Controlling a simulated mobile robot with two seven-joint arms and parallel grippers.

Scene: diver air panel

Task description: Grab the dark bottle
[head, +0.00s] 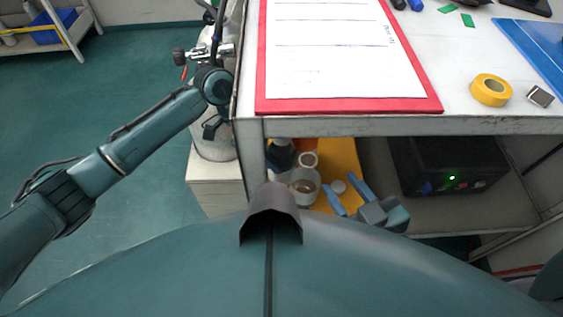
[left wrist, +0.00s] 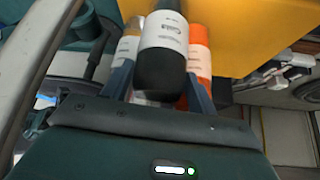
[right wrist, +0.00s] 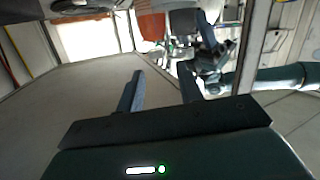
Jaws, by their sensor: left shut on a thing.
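The dark bottle (left wrist: 168,72), black with a white label, lies between the fingers of my left gripper (left wrist: 160,78) in the left wrist view. The fingers are shut on it. An orange bottle (left wrist: 199,55) with a white label stands close beside it, and another bottle (left wrist: 127,48) is partly hidden on the other side. In the head view a dark bottle (head: 280,153) shows on the lower shelf behind the table leg; my left gripper is hidden there. My right gripper (head: 345,190) is open and empty in front of the shelf; its spread fingers show in the right wrist view (right wrist: 163,85).
The white tabletop (head: 465,80) above carries a red clipboard (head: 425,103) and yellow tape (head: 491,90). A table leg (head: 250,150) stands near my left arm.

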